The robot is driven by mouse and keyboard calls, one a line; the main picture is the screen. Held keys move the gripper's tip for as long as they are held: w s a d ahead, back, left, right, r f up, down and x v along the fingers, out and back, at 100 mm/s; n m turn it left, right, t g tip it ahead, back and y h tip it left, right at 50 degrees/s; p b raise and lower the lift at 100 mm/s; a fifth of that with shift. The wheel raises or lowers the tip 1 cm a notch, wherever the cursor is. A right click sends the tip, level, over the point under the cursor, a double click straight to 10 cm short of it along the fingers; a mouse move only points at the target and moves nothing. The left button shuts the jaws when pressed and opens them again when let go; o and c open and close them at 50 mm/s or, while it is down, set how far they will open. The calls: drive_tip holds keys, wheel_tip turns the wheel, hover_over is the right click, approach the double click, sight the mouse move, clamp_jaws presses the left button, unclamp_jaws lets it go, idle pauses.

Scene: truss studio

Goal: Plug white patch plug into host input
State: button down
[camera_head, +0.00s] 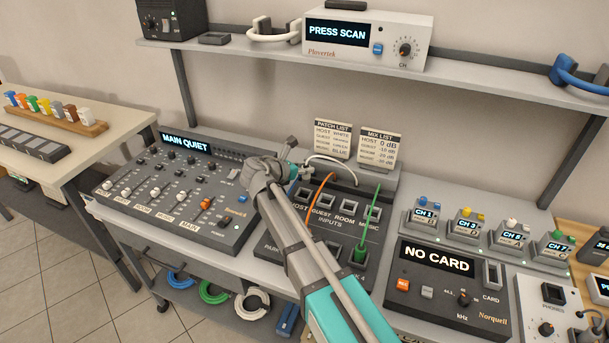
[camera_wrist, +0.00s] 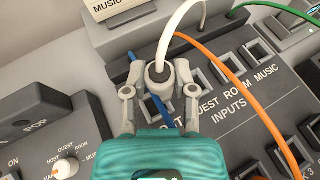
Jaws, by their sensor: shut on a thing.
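The white patch plug (camera_wrist: 157,72) is between the two fingers of my gripper (camera_wrist: 158,66) in the wrist view, its white cable rising away from it. My gripper (camera_head: 295,172) is shut on it above the back left of the patch panel in the head view. The host input (camera_head: 304,194) is at the left end of the INPUTS row, close in front of and below my gripper. In the wrist view the HOST label is partly covered by a finger, and the host socket is mostly hidden. I cannot tell whether the plug touches the socket.
An orange cable (camera_head: 312,205) and a green plug (camera_head: 360,254) with its cable cross the patch panel (camera_head: 340,268). A blue cable (camera_wrist: 159,108) runs behind my fingers. The mixer (camera_head: 170,195) stands left, the card recorder (camera_head: 450,285) right. Two list cards (camera_head: 379,147) stand behind.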

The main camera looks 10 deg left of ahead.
drive_tip(key=shift+w+a+f, duration=0.35)
drive_tip(key=shift+w+a, duration=0.1)
drive_tip(key=shift+a, duration=0.05)
drive_tip(key=shift+f, duration=0.15)
drive_tip(key=shift+f+b, duration=2.75)
drive_tip(key=shift+b, duration=0.25)
drive_tip(key=shift+f+b, duration=0.6)
drive_tip(key=shift+f, duration=0.05)
drive_tip(key=c, duration=0.7)
unclamp_jaws()
drive_tip(key=shift+r, duration=0.15)
